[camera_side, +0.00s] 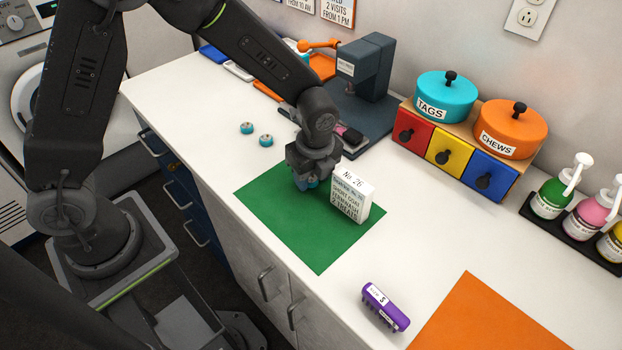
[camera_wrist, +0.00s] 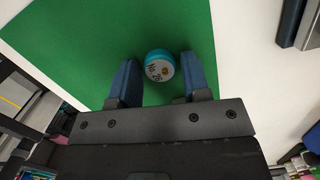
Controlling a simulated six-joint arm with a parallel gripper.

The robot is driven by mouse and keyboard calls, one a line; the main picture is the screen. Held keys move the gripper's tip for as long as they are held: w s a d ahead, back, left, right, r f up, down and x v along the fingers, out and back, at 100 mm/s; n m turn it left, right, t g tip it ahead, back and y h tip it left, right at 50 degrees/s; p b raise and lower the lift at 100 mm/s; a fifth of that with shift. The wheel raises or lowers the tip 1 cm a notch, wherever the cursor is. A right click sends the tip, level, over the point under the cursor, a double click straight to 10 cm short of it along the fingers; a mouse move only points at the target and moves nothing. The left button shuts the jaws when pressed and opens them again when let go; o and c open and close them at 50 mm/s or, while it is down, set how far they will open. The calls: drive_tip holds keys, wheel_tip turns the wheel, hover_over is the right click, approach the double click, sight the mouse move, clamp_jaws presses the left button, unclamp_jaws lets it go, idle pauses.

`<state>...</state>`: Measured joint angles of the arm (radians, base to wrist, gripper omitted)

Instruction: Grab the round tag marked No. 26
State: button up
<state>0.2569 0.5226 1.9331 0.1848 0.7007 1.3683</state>
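The round tag marked No. 26 (camera_wrist: 159,67) has a white top with an orange mark and a teal rim. In the wrist view it lies on the green mat (camera_wrist: 60,38). My gripper (camera_wrist: 158,74) is open, with one blue finger on either side of the tag and a gap visible on both sides. In the side view my gripper (camera_side: 308,186) is low over the green mat (camera_side: 318,255), and I cannot make out the tag there. A white box labelled No. 26 (camera_side: 351,200) stands upright on the mat, just right of my gripper.
Two similar round tags (camera_side: 247,128) (camera_side: 266,140) lie on the white counter left of my gripper. A dark press-like machine (camera_side: 366,75) stands behind. A purple brush (camera_side: 385,307) and an orange mat (camera_side: 490,320) are in front. Drawers with TAGS (camera_side: 445,98) and CHEWS (camera_side: 510,130) jars stand right.

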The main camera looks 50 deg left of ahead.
drive_tip(key=c, duration=0.6)
